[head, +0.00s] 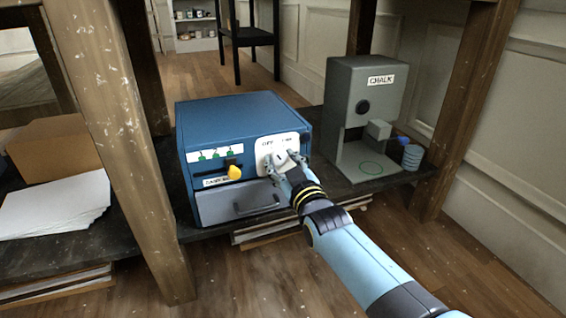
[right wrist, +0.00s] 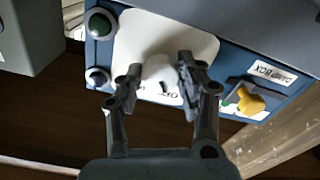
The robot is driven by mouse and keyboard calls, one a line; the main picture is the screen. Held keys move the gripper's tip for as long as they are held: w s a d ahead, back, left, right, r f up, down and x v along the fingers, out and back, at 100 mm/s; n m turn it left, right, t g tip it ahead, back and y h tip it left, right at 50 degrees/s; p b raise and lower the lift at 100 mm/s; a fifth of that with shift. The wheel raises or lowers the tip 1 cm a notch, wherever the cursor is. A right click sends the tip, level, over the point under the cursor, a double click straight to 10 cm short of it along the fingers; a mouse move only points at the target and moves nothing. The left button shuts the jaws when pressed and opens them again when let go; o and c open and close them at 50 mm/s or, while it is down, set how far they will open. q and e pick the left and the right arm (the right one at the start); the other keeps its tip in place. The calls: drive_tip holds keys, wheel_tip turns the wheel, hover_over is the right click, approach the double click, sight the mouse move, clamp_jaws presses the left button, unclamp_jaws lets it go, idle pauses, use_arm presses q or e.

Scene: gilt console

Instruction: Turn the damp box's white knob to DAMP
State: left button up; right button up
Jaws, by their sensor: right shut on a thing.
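The damp box (head: 243,110) is a blue cabinet on the low dark shelf. Its white knob (right wrist: 160,70) sits on a white plate (head: 266,146) on the front right; OFF is printed at the plate's left, and a second word to its right is too small to read. My right gripper (head: 282,161) is shut on the white knob, one finger on each side; both fingers also show in the right wrist view (right wrist: 159,72). The fingers partly cover the knob, so I cannot tell exactly where it points. My left gripper is not in view.
A yellow knob (head: 234,172) projects left of the plate, above a grey drawer (head: 235,203). A grey CHALK machine (head: 365,82) stands close on the right, with a stack of blue-grey discs (head: 412,158). Table legs (head: 110,110) flank the shelf. Papers (head: 55,205) lie left.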

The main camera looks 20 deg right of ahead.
drive_tip(key=shift+r+m+p, duration=0.1)
drive_tip(key=shift+m+p, duration=0.6)
drive_tip(key=shift+m, duration=0.2)
drive_tip(key=shift+m+p, duration=0.7)
drive_tip(key=shift+m, duration=0.5)
drive_tip(key=m+p, duration=0.1)
drive_tip(key=m, duration=0.3)
drive_tip(key=shift+a+m, duration=0.1)
drive_tip(key=shift+m, duration=0.2)
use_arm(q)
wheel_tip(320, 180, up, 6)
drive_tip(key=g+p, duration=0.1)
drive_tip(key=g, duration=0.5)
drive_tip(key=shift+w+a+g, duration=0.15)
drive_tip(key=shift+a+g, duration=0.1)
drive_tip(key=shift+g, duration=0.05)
use_arm(e)
drive_tip(key=m, duration=0.5)
use_arm(q)
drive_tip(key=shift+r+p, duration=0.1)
drive_tip(key=shift+p, duration=0.2)
use_arm(e)
drive_tip(key=o, duration=1.1)
drive_tip(key=shift+o, duration=0.2)
drive_tip(key=shift+s, duration=0.1)
